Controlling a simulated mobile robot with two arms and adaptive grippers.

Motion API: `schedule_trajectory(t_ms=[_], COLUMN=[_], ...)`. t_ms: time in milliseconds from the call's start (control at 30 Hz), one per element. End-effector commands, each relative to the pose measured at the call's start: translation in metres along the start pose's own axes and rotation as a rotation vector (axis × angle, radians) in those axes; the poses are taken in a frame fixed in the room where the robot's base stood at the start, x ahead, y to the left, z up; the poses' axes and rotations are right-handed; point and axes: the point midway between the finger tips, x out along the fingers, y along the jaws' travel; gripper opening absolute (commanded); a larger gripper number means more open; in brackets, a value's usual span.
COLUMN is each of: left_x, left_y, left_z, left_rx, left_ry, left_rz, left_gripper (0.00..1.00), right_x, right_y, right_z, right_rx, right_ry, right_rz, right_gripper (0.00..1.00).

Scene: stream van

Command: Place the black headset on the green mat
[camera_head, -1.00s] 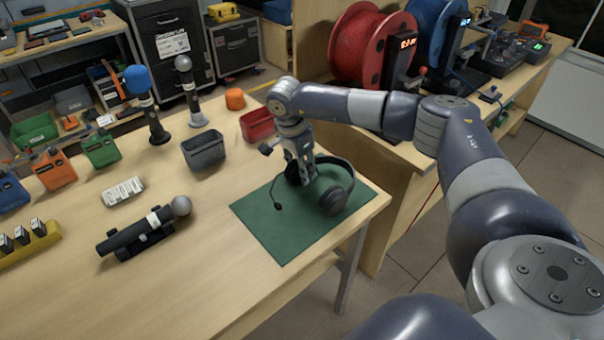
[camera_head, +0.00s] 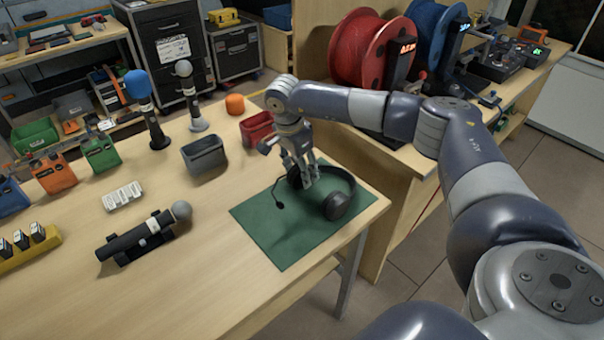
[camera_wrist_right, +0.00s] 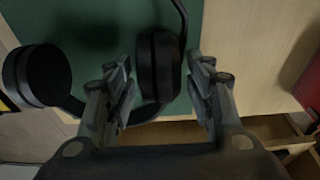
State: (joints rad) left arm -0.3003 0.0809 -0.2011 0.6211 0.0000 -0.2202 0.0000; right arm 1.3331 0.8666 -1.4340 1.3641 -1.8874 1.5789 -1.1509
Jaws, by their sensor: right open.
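The black headset (camera_head: 337,207) lies on the green mat (camera_head: 262,225), with its headband toward the right edge and its thin mic boom toward the left. My right gripper (camera_head: 305,180) is open, low over the mat, with its fingers on either side of the left ear cup. In the right wrist view, the open right gripper (camera_wrist_right: 161,75) has one finger on each side of that ear cup (camera_wrist_right: 158,62), with visible gaps. The other ear cup (camera_wrist_right: 37,75) is at the left of that view. My left gripper is not in view.
A red bin (camera_head: 258,129) and a dark grey bin (camera_head: 204,156) stand behind the mat. A black microphone in a cradle (camera_head: 135,240) lies to the left. The table's right edge runs close by the mat. Bare tabletop lies left of the mat.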

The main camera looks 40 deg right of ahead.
Motion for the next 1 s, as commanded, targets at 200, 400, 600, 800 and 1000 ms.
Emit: schedule_trajectory(t_ms=[200,400,600,800,1000], left_x=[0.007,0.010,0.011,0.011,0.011], left_y=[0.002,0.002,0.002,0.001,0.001], left_z=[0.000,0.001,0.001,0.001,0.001], left_rx=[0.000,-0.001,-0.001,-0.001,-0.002], left_ry=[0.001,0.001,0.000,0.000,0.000], left_rz=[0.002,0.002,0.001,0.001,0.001], left_gripper=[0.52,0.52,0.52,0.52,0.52], right_x=[-0.048,-0.085,-0.101,-0.103,-0.103], right_y=[-0.001,-0.001,0.000,0.000,0.000], right_z=[0.001,0.001,0.000,0.000,0.000], right_rx=[-0.001,0.000,0.000,0.000,0.000], right_ry=[-0.001,-0.001,-0.001,-0.001,-0.001], right_rz=[-0.005,-0.003,-0.001,0.000,0.000], right_gripper=[0.50,0.50,0.50,0.50,0.50])
